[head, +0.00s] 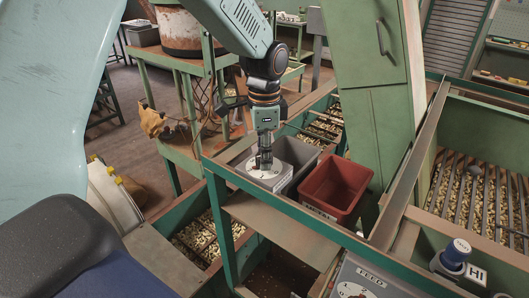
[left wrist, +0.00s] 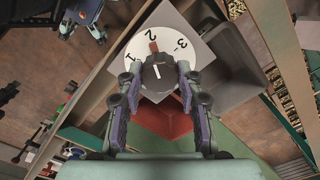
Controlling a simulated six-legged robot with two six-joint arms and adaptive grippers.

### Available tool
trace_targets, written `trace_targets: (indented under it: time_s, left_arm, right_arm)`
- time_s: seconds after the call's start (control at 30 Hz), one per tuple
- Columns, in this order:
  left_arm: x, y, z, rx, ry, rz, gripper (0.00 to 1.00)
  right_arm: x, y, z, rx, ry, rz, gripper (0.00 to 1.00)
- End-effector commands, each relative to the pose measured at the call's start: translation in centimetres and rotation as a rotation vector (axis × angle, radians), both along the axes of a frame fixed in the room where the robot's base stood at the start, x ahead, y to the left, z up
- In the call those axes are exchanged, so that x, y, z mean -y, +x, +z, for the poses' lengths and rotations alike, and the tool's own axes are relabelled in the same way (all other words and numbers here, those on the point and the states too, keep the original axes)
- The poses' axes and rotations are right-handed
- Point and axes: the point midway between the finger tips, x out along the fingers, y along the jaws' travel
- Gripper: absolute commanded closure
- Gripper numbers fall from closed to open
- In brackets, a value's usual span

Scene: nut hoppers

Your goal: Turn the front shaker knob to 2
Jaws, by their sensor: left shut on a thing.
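The front shaker knob (left wrist: 157,72) is black with a short white line. It stands on a round white dial (left wrist: 135,50) marked 1, 2 and 3, on a grey plate. In the left wrist view the white line leans toward the upper left, roughly toward the 2, and a reddish-brown mark lies between knob and 2. My left gripper (left wrist: 158,80) is shut on the knob, one finger at each side. In the head view this gripper (head: 264,161) points down over the dial (head: 285,178) and hides most of the knob. My right gripper is out of view.
A red bin (head: 335,187) stands just right of the dial, with a grey bin behind. A green frame rail (head: 290,208) runs in front. A FEED panel (head: 372,279) and a blue-topped knob (head: 457,252) beside HI are at the lower right. A green cabinet (head: 365,45) rises behind.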

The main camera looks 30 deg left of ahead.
Motion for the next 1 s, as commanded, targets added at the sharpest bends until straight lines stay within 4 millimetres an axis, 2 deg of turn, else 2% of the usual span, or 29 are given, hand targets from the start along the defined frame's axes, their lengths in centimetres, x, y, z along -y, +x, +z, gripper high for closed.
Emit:
trace_targets:
  time_s: [0.03, 0.07, 0.3, 0.67, 0.77, 1.0]
  left_arm:
    - [-0.1, 0.3, 0.3, 0.01, 0.002, 0.0, 0.95]
    - [-0.1, 0.3, 0.3, 0.01, 0.002, 0.0, 0.63]
    - [0.0, 0.2, 0.2, 0.007, 0.002, 0.001, 0.43]
    - [0.0, 0.1, 0.3, 0.004, 0.0, 0.001, 0.41]
    - [0.0, 0.2, 1.3, 0.007, 0.001, 0.001, 0.41]
    - [0.0, 0.2, 6.0, 0.008, 0.001, 0.001, 0.41]
  right_arm:
    - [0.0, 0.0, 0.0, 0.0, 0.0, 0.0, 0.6]
    - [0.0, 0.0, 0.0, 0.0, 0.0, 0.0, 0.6]
    - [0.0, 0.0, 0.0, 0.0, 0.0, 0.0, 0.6]
    - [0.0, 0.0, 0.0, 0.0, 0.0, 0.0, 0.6]
    - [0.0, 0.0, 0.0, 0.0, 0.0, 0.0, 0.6]
    - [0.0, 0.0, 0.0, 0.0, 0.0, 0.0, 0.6]
